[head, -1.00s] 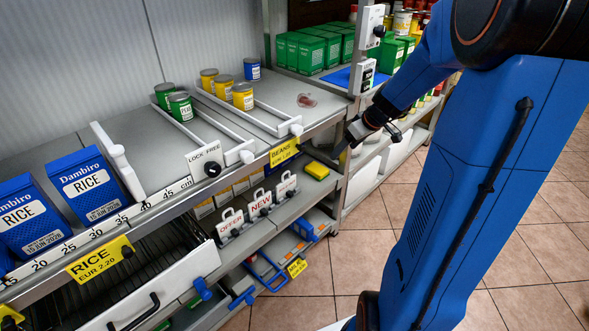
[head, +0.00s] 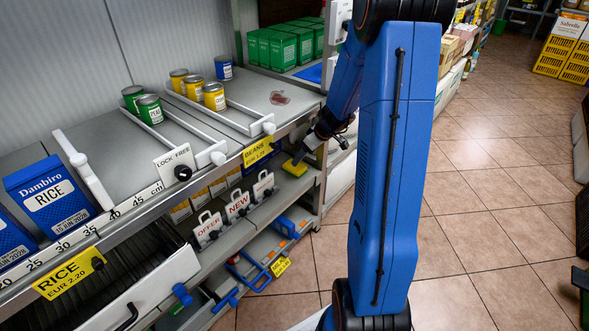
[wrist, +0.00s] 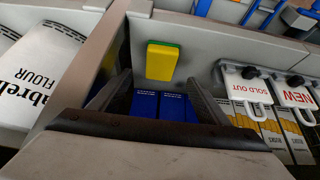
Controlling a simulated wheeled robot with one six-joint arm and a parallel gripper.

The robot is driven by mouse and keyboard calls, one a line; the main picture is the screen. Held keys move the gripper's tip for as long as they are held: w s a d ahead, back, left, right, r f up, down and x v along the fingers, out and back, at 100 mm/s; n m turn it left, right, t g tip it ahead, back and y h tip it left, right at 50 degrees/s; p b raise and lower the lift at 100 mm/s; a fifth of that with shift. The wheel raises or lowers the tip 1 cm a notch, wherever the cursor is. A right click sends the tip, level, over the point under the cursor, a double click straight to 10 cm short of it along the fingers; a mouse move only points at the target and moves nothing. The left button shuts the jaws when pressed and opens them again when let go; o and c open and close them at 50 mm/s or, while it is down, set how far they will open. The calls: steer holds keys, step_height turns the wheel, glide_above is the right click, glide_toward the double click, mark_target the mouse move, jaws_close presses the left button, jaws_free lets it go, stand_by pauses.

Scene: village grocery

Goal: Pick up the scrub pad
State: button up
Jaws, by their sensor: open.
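The scrub pad is a small yellow block with a green layer. It lies on the lower shelf in the head view (head: 293,168), near the shelf's right end. In the wrist view the scrub pad (wrist: 161,61) is just beyond my fingertips, roughly centred between them. My gripper (head: 304,153) reaches in under the upper shelf's edge, close to the pad and partly covering it in the head view. The wrist view shows my gripper (wrist: 157,80) open, with nothing between its fingers.
OFFER, NEW and SOLD OUT tag holders stand beside the pad, including the SOLD OUT tag (wrist: 247,86). Blue boxes (wrist: 172,105) show below the pad in the wrist view. A flour bag (wrist: 38,62) is at left. The upper shelf's edge with the BEANS label (head: 257,151) overhangs.

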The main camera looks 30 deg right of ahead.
mark_target(295, 168)
steer(key=shift+x, duration=3.9)
steer(key=shift+w+a+r, duration=0.1)
steer(key=shift+w, duration=0.05)
steer(key=c, duration=1.1)
